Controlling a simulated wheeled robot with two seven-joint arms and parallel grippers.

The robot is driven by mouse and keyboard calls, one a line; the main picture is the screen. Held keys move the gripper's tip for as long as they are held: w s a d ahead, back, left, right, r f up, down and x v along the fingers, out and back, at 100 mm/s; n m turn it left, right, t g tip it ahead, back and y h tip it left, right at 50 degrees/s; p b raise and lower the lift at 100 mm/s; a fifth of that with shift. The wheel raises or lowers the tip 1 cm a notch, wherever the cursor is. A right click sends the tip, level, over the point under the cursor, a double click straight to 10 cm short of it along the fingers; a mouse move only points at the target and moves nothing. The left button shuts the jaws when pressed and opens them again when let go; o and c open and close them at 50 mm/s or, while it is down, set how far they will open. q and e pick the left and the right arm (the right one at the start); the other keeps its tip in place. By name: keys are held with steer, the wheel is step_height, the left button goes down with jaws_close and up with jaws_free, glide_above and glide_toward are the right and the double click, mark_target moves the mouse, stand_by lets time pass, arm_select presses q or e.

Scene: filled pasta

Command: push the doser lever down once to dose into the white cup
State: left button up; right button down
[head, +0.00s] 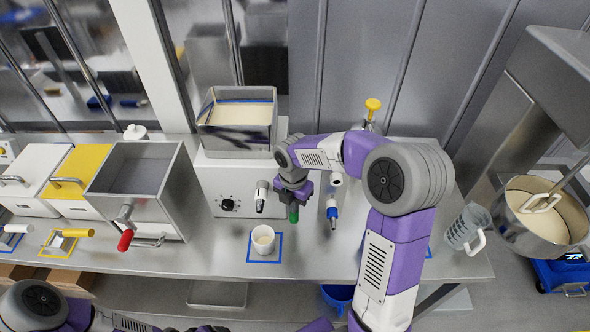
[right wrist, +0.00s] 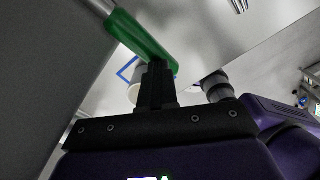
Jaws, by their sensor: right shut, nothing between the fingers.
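The doser is a white body (head: 222,180) with a steel hopper (head: 238,138) of cream filling on top. Its lever has a green handle (head: 294,214), which crosses the right wrist view (right wrist: 140,36) diagonally. My right gripper (head: 293,196) is shut and empty, right at the handle. In the right wrist view its closed fingers (right wrist: 154,82) meet the handle's lower end; I cannot tell whether they touch. The white cup (head: 263,240) stands upright, left of the handle, on a blue-outlined square (head: 252,258). In the right wrist view the cup is partly hidden. My left gripper is not visible.
A steel hopper (head: 180,190) with a red-tipped handle (head: 125,240) stands to the left, beside yellow and white bins. A clear jug (head: 464,228) and a large pot (head: 540,235) are at the right. Free steel counter (head: 205,258) lies left of the cup.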

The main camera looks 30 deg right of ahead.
step_height(320, 180, up, 11)
steer(key=p, duration=0.8)
steer(key=shift+p, duration=0.35)
steer(key=shift+w+d+f, duration=0.1)
step_height(320, 180, up, 5)
steer(key=p, duration=0.4)
